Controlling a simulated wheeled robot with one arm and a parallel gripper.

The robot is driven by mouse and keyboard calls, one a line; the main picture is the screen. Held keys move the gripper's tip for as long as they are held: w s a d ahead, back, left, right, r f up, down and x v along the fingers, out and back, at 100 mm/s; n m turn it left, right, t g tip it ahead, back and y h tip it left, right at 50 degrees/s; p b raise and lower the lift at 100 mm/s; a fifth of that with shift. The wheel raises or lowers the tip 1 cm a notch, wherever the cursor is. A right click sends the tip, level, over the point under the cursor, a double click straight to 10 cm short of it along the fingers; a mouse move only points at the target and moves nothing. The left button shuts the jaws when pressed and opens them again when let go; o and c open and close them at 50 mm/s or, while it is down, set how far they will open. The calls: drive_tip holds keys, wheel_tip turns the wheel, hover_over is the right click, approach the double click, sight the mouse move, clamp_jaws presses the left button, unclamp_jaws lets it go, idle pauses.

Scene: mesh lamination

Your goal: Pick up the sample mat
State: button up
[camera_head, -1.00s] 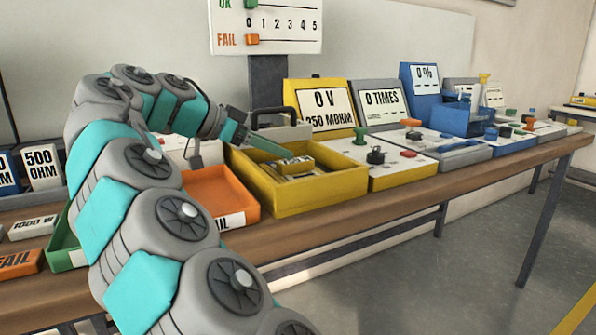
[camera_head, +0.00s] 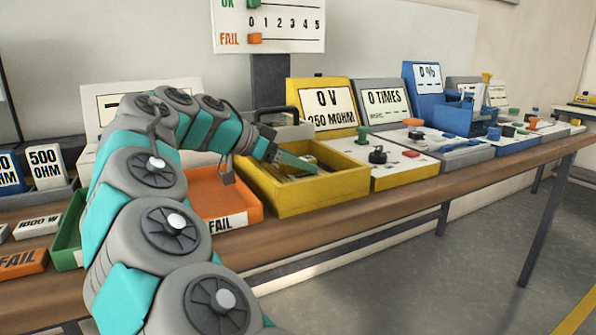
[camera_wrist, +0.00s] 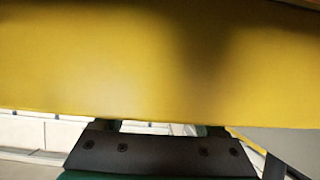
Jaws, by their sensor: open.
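I cannot single out a sample mat in either view. The yellow tray (camera_head: 312,202) stands on the bench at the centre of the head view, with some small grey and yellow pieces (camera_head: 290,175) inside, partly hidden by my gripper. My gripper (camera_head: 305,165) reaches over the tray's left side, its green finger pointing down and right into the tray. I see nothing held in it, and the gap between its jaws is too small to make out. In the wrist view, a blurred yellow surface (camera_wrist: 150,60), probably the tray, fills the upper part, very close.
An orange FAIL tray (camera_head: 226,196) stands just left of the yellow tray. A yellow 0 V tester panel (camera_head: 385,177) adjoins it at the right. A grey case with a dark handle (camera_head: 285,130) stands behind. The bench's front edge (camera_head: 430,190) is clear.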

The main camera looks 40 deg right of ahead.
clamp_jaws()
idle(0.4)
idle(0.4)
